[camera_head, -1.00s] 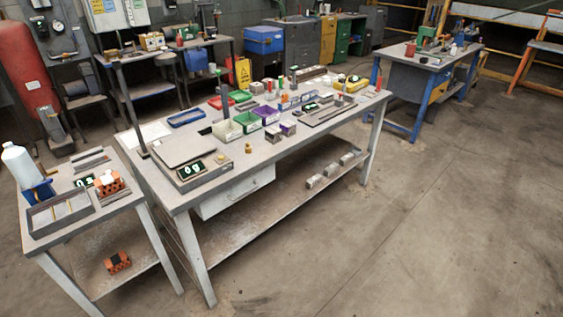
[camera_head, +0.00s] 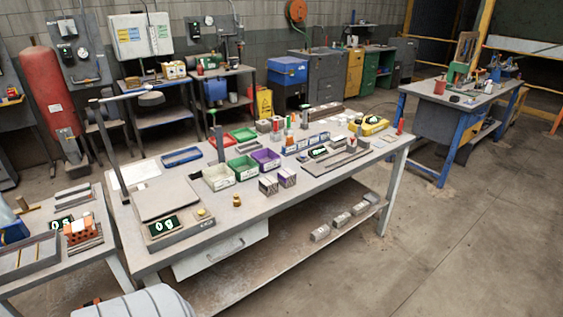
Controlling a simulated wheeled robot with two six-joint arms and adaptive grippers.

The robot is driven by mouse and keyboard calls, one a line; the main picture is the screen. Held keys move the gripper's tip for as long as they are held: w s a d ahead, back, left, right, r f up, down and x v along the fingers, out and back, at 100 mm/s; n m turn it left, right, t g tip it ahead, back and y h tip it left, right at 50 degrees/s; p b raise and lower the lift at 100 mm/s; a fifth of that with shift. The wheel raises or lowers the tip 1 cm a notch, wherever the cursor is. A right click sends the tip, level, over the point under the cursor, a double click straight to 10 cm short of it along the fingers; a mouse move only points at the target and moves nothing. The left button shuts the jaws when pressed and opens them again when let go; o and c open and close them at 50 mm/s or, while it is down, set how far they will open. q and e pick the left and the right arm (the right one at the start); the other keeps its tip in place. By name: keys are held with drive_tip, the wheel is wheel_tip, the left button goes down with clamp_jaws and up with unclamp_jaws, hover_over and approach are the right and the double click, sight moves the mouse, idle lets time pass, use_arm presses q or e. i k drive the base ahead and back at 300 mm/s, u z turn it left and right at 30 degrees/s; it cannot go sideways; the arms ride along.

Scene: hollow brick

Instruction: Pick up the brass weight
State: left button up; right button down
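The brass weight (camera_head: 237,200) is a small, gold-coloured piece standing upright near the front edge of the long workbench (camera_head: 215,232). It is just right of a scale (camera_head: 163,226) whose display reads 0 g. A hollow brick (camera_head: 268,186) and another one beside it (camera_head: 287,177) stand farther right along the bench. Neither of my grippers is in view.
Green, white and purple bins (camera_head: 243,168) stand behind the weight. A thin dark post (camera_head: 120,140) rises at the bench's left end. The floor in front is clear at right.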

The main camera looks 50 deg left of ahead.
sight(237, 201)
drive_tip(key=u, duration=0.1)
drive_tip(key=i, duration=0.95)
drive_tip(key=u, duration=1)
drive_tip(key=i, duration=0.55)
drive_tip(key=u, duration=0.55)
